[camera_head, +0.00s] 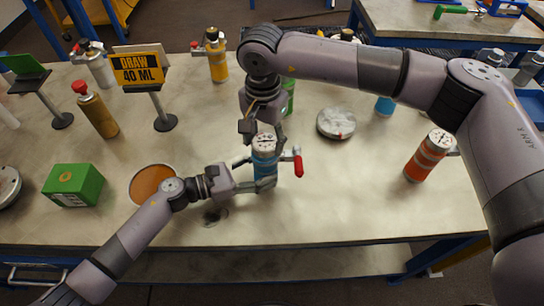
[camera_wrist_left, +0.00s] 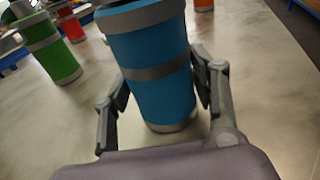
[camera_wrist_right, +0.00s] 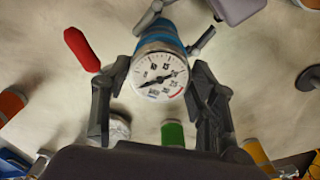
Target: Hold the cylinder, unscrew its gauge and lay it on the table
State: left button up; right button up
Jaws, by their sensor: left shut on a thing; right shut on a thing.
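The blue cylinder (camera_head: 264,172) with grey bands stands upright near the table's front edge. My left gripper (camera_head: 256,176) is shut around its body; in the left wrist view the fingers flank the blue cylinder (camera_wrist_left: 150,70). The round white-faced gauge (camera_wrist_right: 160,76) sits at the cylinder's top, dial facing my right wrist camera. My right gripper (camera_head: 264,137) comes from above and is shut on the gauge, a finger on each side. A red handle (camera_head: 298,164) sticks out beside the cylinder. The joint under the gauge is hidden.
An orange cylinder (camera_head: 428,156) and a round grey disc-like thing (camera_head: 336,123) stand to the right. A green box (camera_head: 74,185) and an orange-brown disc (camera_head: 153,184) lie left. A green cylinder (camera_head: 288,96) stands close behind. Bare table lies front right.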

jog(key=n, duration=0.4)
jog(key=shift+n, duration=0.3)
jog(key=shift+c, duration=0.4)
jog(key=n, duration=0.4)
jog(key=shift+n, duration=0.3)
jog(key=n, duration=0.4)
jog(key=shift+n, duration=0.3)
jog(key=n, duration=0.4)
jog(key=shift+n, duration=0.3)
